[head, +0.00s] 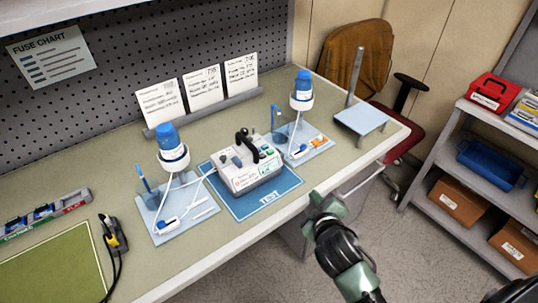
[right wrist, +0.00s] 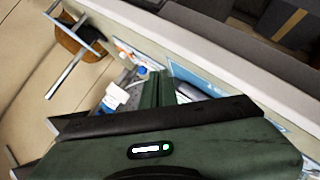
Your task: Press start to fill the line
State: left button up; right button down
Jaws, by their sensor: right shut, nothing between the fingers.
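The infusion pump (head: 252,176), a pale grey box with a black handle and green buttons on its front, sits on a blue mat (head: 268,206). Blue-capped bottles stand on both sides of it, the left bottle (head: 170,145) and the right bottle (head: 302,90), each over a light blue tray. A white line runs from the left bottle's side to the pump. My right gripper (head: 318,198) is shut and empty, beyond the table's front edge and right of the pump, apart from it. Its closed fingers also show in the right wrist view (right wrist: 157,88). My left gripper is out of view.
Cards (head: 205,87) stand in a rack behind the pump. A small raised platform with a post (head: 361,119) is at the table's right end. A shelf (head: 440,150) stands at right.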

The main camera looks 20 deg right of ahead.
jog(key=w+a+r+n+t+y, duration=0.2)
jog(key=w+r+n+t, duration=0.25)
jog(key=r, duration=0.45)
jog(key=w+a+r+n+t+y, duration=0.2)
jog(key=w+a+r+n+t, duration=0.15)
jog(key=w+r+n, duration=0.4)
jog(key=a+r+n+g+y, duration=0.2)
jog(key=a+r+n+y, duration=0.3)
jog(key=n, duration=0.5)
jog(key=a+r+n+g+y, duration=0.25)
jog(key=a+n+y, duration=0.35)
jog(key=n+y, duration=0.3)
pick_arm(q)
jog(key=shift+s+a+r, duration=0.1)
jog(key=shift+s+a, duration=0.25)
pick_arm(e)
jog(key=w+d+f+n+g+h, duration=0.6)
jog(key=d+f+n+g+h, duration=0.2)
jog(key=n, duration=0.5)
jog(key=shift+d+f+h, duration=0.55)
jog(key=shift+d+h, duration=0.45)
jog(key=shift+d, duration=0.15)
